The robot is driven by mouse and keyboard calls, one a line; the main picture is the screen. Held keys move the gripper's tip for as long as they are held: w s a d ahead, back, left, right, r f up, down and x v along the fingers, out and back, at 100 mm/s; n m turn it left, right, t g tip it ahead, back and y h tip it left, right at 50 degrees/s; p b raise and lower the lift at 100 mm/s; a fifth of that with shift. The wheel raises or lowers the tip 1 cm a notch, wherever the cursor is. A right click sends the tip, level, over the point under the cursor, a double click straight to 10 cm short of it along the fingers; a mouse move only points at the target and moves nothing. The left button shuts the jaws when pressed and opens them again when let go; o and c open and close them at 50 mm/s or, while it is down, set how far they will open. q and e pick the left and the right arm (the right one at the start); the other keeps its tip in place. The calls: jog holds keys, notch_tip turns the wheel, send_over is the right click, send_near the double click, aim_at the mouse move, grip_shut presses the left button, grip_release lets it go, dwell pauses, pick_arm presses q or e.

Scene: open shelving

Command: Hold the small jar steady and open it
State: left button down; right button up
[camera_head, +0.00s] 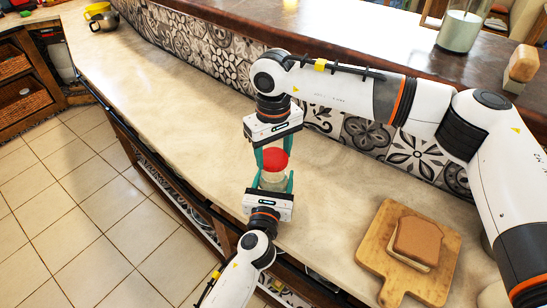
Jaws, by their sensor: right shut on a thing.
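The small jar (272,181) has a clear, pale body and a red lid (275,160). It is over the counter between my two grippers. My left gripper (274,183) comes up from the bottom, with a green finger on each side of the jar body, and appears shut on it. My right gripper (272,156) reaches in from above in the picture and is shut on the red lid. The lid is at the jar's top; I cannot tell whether it is loose. The fingers hide the sides of the jar and lid.
A wooden board (378,240) with a sandwich (419,242) lies on the counter (160,95) at the lower right. A patterned tile wall (215,50) rises behind to a dark raised ledge (330,35).

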pick_arm(q)
jog(key=shift+c, duration=1.2)
grip_release()
